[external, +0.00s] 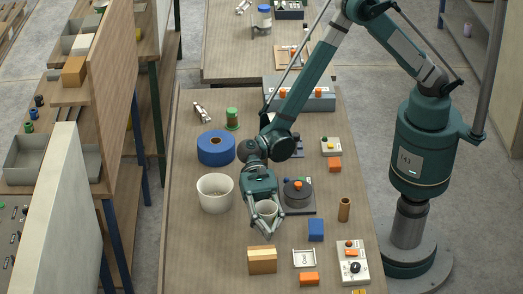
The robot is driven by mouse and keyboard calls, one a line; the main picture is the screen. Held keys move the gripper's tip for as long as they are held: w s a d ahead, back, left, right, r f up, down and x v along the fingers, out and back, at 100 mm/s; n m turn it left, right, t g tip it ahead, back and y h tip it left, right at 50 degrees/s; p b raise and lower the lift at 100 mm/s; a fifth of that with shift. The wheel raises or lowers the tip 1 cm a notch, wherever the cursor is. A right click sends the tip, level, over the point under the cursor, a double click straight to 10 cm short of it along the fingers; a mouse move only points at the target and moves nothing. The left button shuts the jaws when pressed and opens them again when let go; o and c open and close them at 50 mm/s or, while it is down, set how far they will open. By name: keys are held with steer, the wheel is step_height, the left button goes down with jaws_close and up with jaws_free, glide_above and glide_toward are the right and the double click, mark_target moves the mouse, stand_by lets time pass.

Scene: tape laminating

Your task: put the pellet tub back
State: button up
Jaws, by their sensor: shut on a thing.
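A small off-white tub (266,208) is between the fingers of my gripper (265,224), which is shut on it. I take this tub for the pellet tub; its contents are too small to make out. The gripper points down over the middle of the brown bench (200,255). Whether the tub's base touches the bench cannot be told. A larger white tub (215,193), open at the top, stands just left of the gripper.
A blue tape roll (216,147) and a green spool (232,119) stand behind. A dark round device (298,192) is close on the right. A blue block (316,230), a tan box (262,260) and a control box (352,262) are in front. The bench's front left is clear.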

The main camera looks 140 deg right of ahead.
mark_target(263, 213)
steer(key=shift+f, duration=0.25)
steer(key=shift+c, duration=0.2)
steer(key=shift+f+b, duration=0.3)
steer(key=shift+f, duration=1.6)
steer(key=shift+f, duration=0.15)
steer(key=o, duration=1.3)
steer(key=shift+r, duration=0.2)
steer(key=p+v, duration=0.1)
steer(key=v, duration=1.1)
